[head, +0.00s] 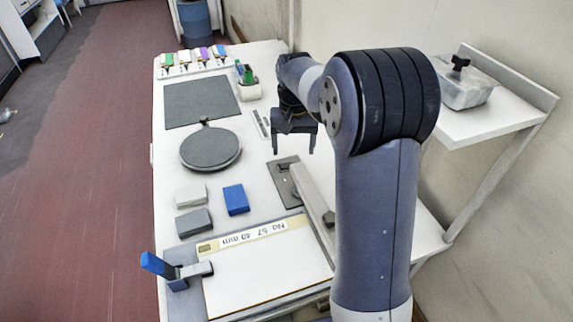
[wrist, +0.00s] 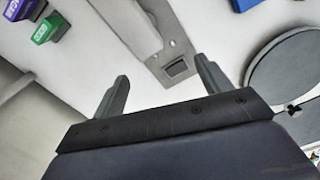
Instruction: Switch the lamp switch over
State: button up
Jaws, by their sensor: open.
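My gripper (head: 293,148) is open and empty, with its fingers pointing down above the white bench. In the wrist view its two fingers (wrist: 163,85) stand apart. Between and beyond them a grey plate (wrist: 158,52) carries a small dark rectangular piece with a lighter frame, which looks like the lamp switch (wrist: 178,69). The fingers appear apart from it. In the head view a dark grey plate (head: 285,185) lies just nearer than the gripper and looks like the same plate. Which way the switch is set cannot be told.
A round dark disc (head: 211,149) lies left of the gripper. A blue block (head: 236,199) and two grey blocks sit nearer. A pale bar (head: 313,193) runs beside the plate. A blue-handled clamp (head: 160,266) stands at the front left. A wall shelf (head: 480,122) is at right.

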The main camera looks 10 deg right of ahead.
jog(key=shift+w+r, duration=0.15)
jog(key=shift+c, duration=1.4)
jog(key=w+r+n+t, duration=0.2)
jog(key=w+n+t, duration=0.1)
jog(key=shift+a+r+y, duration=0.1)
jog(key=shift+r+y, duration=0.25)
jog(key=shift+y, duration=0.05)
jog(key=c, duration=0.7)
jog(key=shift+n, duration=0.3)
grip_shut()
jog(key=p, duration=0.1)
send_near(282, 165)
jog(key=x, duration=0.5)
jog(key=shift+w+f, duration=0.15)
jog(key=shift+w, duration=0.05)
jog(key=shift+a+f, duration=0.1)
jog(key=shift+f, duration=0.5)
